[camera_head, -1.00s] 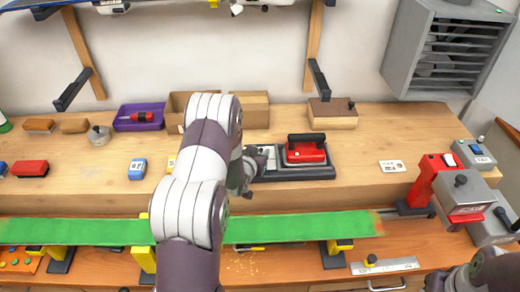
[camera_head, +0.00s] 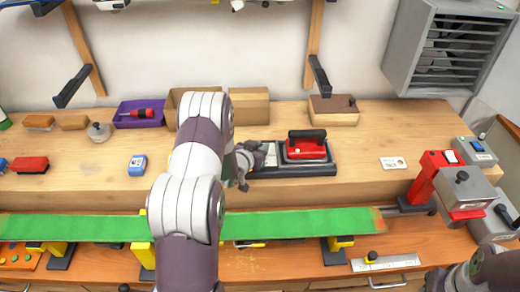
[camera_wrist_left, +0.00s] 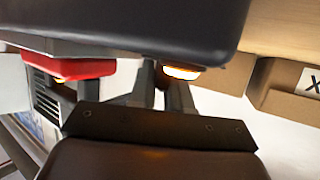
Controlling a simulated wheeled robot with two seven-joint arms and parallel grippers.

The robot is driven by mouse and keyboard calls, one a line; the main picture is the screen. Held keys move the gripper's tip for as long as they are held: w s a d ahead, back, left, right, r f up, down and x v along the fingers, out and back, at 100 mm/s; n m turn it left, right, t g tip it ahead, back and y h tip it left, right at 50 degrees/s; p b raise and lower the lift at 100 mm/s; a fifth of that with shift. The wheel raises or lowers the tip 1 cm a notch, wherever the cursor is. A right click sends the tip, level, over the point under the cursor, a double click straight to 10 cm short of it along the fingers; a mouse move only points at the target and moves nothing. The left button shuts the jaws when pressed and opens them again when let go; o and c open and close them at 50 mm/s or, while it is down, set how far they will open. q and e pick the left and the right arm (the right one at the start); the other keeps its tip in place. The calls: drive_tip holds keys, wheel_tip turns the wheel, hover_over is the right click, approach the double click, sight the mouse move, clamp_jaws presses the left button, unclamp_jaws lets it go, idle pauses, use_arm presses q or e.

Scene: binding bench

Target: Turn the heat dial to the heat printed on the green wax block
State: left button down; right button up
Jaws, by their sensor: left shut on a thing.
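The red iron (camera_head: 306,146) sits on a dark base (camera_head: 310,171) on the raised bench shelf. My left gripper (camera_head: 262,156) is at the left end of this base, where the heat dial is hidden behind it. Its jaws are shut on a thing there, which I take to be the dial. In the left wrist view the fingers (camera_wrist_left: 165,92) reach under a dark body, beside a small glowing orange-white part (camera_wrist_left: 182,73). The dial's marks cannot be read. No green wax block shows; my left arm covers part of the shelf. My right gripper is out of frame.
A blue labelled block (camera_head: 137,165) and a red block (camera_head: 30,165) lie left on the shelf. A purple tray (camera_head: 128,123) stands behind. A long green strip (camera_head: 290,223) runs along the front. A red press (camera_head: 432,178) stands right. A white card (camera_head: 393,163) lies near it.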

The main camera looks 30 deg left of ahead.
use_arm(q)
drive_tip(key=c, duration=1.2)
unclamp_jaws()
drive_tip(key=shift+o, duration=0.2)
drive_tip(key=b+v, duration=0.2)
drive_tip(key=v, duration=1)
drive_tip(key=shift+s+r, duration=0.2)
drive_tip(key=shift+s, duration=0.15)
drive_tip(key=s+d+r+g, duration=0.1)
drive_tip(key=s+d+g, duration=1.1)
drive_tip(key=s+d, duration=0.4)
drive_tip(key=shift+d+r+m, duration=0.25)
drive_tip(key=shift+r+m, duration=0.05)
